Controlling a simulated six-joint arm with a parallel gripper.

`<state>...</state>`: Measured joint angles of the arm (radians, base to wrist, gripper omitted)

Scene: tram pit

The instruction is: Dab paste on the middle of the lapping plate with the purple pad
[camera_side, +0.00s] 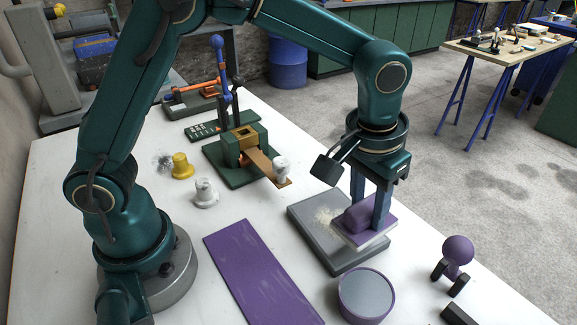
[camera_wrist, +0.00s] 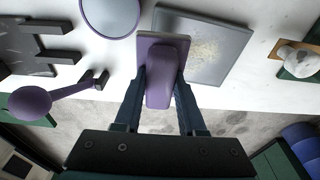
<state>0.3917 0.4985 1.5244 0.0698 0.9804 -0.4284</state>
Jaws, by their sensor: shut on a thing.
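The purple pad (camera_side: 364,220) has a raised grip block on a flat base. My gripper (camera_side: 370,205) is shut on that block, and the pad is over the right part of the grey lapping plate (camera_side: 310,222). I cannot tell whether its underside touches the plate. In the wrist view the pad (camera_wrist: 160,75) sits between my two fingers, over the left edge of the plate (camera_wrist: 228,38). A pale, grainy patch of paste (camera_side: 326,215) lies on the plate left of the pad; it also shows in the wrist view (camera_wrist: 204,48).
A round purple-rimmed dish (camera_side: 366,292) stands in front of the plate. A purple ball-ended tool (camera_side: 457,252) rests on dark supports at the right. A long purple board (camera_side: 258,270) lies left of the plate. A green fixture (camera_side: 243,148) and a white knob (camera_side: 281,170) stand behind.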

